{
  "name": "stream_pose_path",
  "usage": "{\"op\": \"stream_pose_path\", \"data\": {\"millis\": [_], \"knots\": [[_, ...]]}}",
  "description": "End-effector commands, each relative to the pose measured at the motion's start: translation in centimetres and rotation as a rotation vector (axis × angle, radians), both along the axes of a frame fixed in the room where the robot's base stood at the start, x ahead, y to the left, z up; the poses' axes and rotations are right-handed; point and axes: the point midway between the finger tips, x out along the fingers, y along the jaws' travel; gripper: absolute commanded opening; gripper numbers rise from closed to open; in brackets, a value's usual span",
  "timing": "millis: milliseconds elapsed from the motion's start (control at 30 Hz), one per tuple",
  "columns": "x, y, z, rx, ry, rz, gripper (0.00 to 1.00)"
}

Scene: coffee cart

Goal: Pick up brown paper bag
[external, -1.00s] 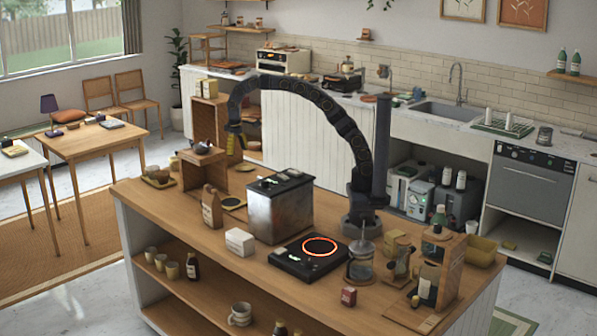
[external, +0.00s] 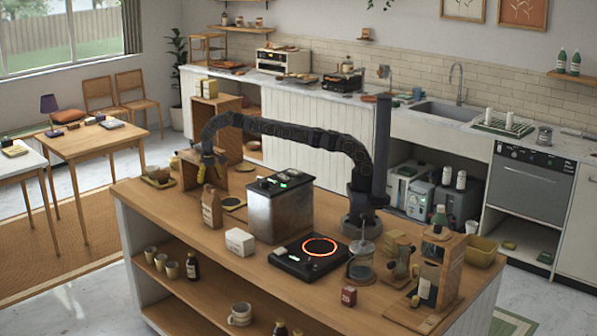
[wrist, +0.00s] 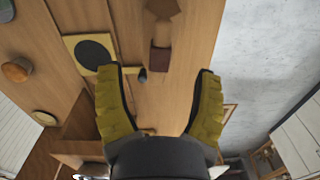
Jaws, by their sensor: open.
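The brown paper bag (external: 211,210) stands upright on the wooden island counter, near its front-left edge, in the external view. My gripper (external: 210,172) is above the bag, fingers pointing down, with a small apparent gap to its top. In the wrist view my gripper (wrist: 157,72) has its two yellow fingers spread wide with nothing between them. A brown block-like shape (wrist: 160,60) lies ahead between the fingertips; it seems to be the bag seen from above, but I cannot be sure.
A black disc on a tan board (external: 233,203) lies right of the bag. A metal box (external: 280,213) and a white box (external: 240,242) stand farther right. A wooden shelf unit (external: 205,178) stands behind. A glowing hotplate (external: 312,252) is on the counter.

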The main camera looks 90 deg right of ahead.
Motion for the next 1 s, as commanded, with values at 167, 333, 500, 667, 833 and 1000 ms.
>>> {"op": "stream_pose_path", "data": {"millis": [167, 333, 500, 667, 833, 1000], "knots": [[-0.1, 0.0, -1.2, 0.001, 0.004, 0.001, 0.65], [0.0, -0.2, -3.8, 0.002, 0.008, 0.001, 0.65], [0.1, -0.2, -5.6, 0.0, 0.001, 0.001, 0.65], [0.1, -0.2, -5.6, 0.0, 0.0, 0.001, 0.65], [0.1, -0.2, -5.6, 0.0, 0.0, 0.001, 0.1], [0.1, -0.2, -5.6, 0.0, 0.001, 0.002, 0.0]]}}
